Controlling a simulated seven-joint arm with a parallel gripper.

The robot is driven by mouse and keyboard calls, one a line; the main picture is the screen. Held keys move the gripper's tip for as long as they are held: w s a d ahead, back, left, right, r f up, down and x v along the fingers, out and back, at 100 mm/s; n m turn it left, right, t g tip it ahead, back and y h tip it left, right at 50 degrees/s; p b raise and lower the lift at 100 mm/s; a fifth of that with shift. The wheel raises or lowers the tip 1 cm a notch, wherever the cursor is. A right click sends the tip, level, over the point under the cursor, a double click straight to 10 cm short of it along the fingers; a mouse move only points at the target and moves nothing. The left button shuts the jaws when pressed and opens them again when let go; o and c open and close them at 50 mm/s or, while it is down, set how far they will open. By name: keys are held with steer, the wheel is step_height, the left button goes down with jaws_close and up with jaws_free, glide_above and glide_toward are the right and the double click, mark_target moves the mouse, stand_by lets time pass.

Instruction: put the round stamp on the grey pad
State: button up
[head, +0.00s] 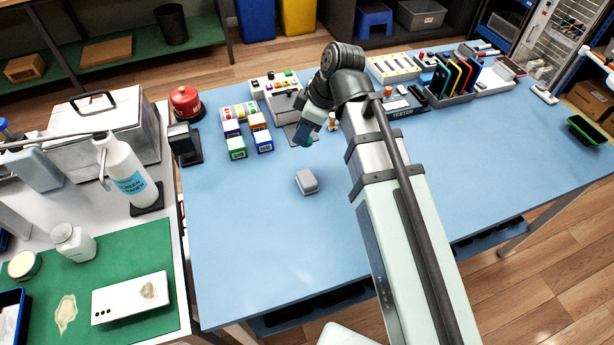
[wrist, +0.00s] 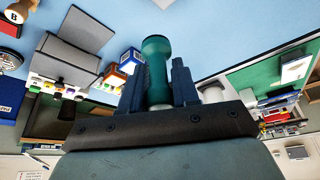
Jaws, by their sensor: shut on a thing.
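My gripper (head: 305,136) is shut on a teal round-topped piece, which looks like the round stamp (wrist: 156,62). In the wrist view the stamp stands between the two dark fingers (wrist: 158,85). In the head view my gripper is above the blue table, and its height is hard to judge. A flat dark grey square, which looks like the grey pad (head: 291,131), lies behind my gripper and is partly hidden by it. It also shows in the wrist view (wrist: 86,29), apart from the stamp.
Coloured boxes (head: 237,148) stand left of my gripper. A light grey rounded block (head: 307,182) lies in front of it. A button panel (head: 272,83) and a phone rack (head: 455,82) stand farther back. The front of the blue table (head: 260,240) is clear.

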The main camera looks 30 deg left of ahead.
mark_target(305, 179)
steer(key=s+n, duration=0.1)
steer(key=n, duration=0.1)
steer(key=s+d+n+g+h, duration=0.1)
steer(key=n, duration=0.1)
steer(key=n+g, duration=0.1)
steer(key=n, duration=0.2)
steer(key=shift+s+d, duration=0.35)
steer(key=shift+s, duration=0.05)
steer(key=shift+h, duration=0.3)
steer(key=shift+f, duration=5)
jaws_close()
steer(key=o, duration=1)
jaws_free()
steer(key=shift+o, duration=0.2)
steer(key=v, duration=1.2)
steer(key=shift+w+d, duration=0.1)
